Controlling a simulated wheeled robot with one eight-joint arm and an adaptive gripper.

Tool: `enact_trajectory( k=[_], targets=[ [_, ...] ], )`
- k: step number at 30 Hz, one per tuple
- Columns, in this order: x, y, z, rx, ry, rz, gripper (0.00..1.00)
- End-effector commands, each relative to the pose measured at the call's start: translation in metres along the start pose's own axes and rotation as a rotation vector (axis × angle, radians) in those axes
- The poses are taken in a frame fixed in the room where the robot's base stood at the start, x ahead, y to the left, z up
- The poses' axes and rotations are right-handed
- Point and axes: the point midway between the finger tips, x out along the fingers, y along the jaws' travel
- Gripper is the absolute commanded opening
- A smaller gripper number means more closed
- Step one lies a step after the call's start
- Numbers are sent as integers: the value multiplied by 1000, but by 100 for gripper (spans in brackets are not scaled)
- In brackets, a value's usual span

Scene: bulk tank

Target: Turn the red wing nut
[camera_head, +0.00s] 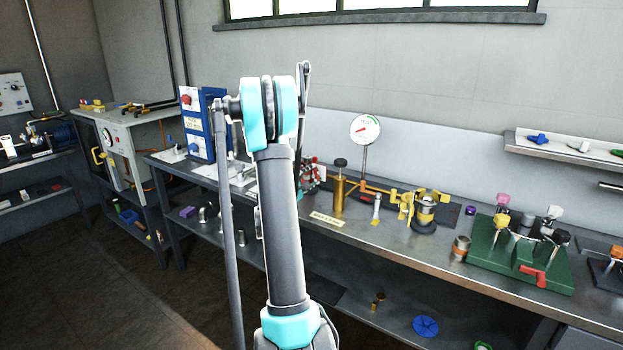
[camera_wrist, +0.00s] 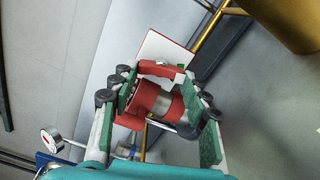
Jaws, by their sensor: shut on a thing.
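The red wing nut (camera_wrist: 147,97) is in the middle of the wrist view, with a round red body and red wings at its upper and lower sides. A pale metal cylinder sits against its right side. My gripper (camera_wrist: 157,92) has its green-padded fingers on either side of the wing nut and is shut on it. In the head view my gripper (camera_head: 310,176) is small and partly hidden behind my arm, low over the bench. The wing nut cannot be made out clearly there.
A brass cylinder (camera_head: 339,196) and a dial gauge (camera_head: 365,129) stand right of my gripper. A blue panel (camera_head: 196,124) stands to its left. Further right on the bench (camera_head: 400,235) are a yellow valve fitting (camera_head: 425,208) and a green block (camera_head: 520,250). The wall is close behind.

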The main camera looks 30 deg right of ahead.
Motion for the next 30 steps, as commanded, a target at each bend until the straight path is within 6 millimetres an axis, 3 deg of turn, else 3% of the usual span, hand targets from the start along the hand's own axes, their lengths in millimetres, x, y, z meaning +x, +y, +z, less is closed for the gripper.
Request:
enact_trajectory(
  k=[12, 30],
  targets=[
    [0, 0, 1, 235, -1, -2, 17],
    [0, 0, 1, 286, -2, -2, 17]
  ],
)
